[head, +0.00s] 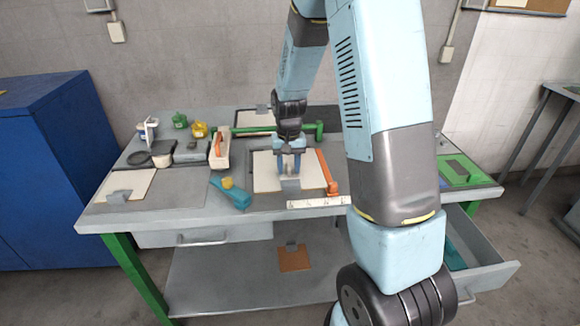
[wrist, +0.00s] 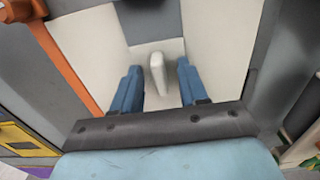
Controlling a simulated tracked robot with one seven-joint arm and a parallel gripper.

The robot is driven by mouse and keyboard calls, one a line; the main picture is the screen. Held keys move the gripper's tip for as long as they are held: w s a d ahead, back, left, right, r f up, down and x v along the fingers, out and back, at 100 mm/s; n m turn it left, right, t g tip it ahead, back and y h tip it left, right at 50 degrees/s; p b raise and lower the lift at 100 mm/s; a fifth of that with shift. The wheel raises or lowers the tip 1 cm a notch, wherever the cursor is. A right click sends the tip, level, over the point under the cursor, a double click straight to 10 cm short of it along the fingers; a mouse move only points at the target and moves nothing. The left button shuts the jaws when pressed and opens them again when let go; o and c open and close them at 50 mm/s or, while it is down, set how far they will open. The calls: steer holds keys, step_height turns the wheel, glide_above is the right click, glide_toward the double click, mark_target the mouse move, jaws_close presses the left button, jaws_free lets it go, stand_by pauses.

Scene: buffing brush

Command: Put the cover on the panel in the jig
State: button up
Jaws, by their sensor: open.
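A cream panel (head: 265,171) lies in the jig on the bench, beside an orange bar (head: 327,172); a green bar (head: 275,129) runs behind it. The panel (wrist: 222,35) and orange bar (wrist: 62,52) also show in the wrist view. A small grey piece (head: 290,184) sits at the panel, below my gripper (head: 290,163). In the wrist view my gripper (wrist: 160,85) is open, its blue fingers on either side of a pale upright tab (wrist: 158,73), with gaps at both sides. I cannot tell which piece is the cover.
A teal tool (head: 230,192) lies left of the jig, and a white ruled strip (head: 318,202) lies in front. Another panel (head: 125,184) lies at the bench's left. An open drawer (head: 487,262) juts out at right. A brown panel (head: 294,259) lies on the lower shelf.

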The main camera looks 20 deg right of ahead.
mark_target(288, 166)
step_height(288, 166, up, 12)
steer(key=f, duration=0.1)
steer(key=s+r+t, duration=0.2)
steer(key=s+r, duration=0.9)
steer(key=r, duration=0.1)
steer(key=s+r+n+t, duration=0.1)
steer(key=s+r, duration=0.1)
steer(key=s, duration=0.5)
steer(key=s+r+n+t, duration=0.1)
steer(key=s+r+t, duration=0.1)
steer(key=s, duration=0.6)
steer(key=shift+s+d+r+t, duration=0.2)
steer(key=shift+d+r+t, duration=0.1)
steer(key=shift+d, duration=0.1)
